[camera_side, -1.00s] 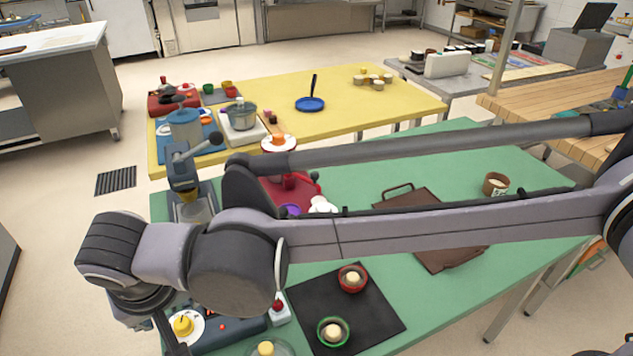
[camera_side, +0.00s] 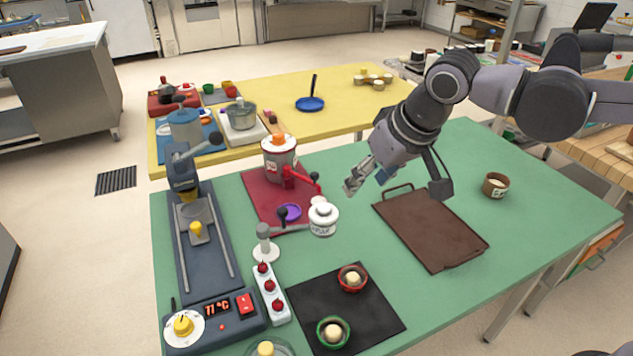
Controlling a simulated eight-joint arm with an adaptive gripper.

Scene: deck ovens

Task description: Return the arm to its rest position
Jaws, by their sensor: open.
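My gripper (camera_side: 360,180) is in the side view, above the green table (camera_side: 450,170), up and left of the brown tray (camera_side: 436,234). Its fingers point down and to the left. It is open, with nothing seen between the fingers, and it looks apart from everything on the table. My arm reaches in from the upper right and is folded back toward that side.
A dark machine (camera_side: 205,245) stands at the left. A black mat (camera_side: 375,318) holds two bowls. A brown cup (camera_side: 495,186) stands at right.

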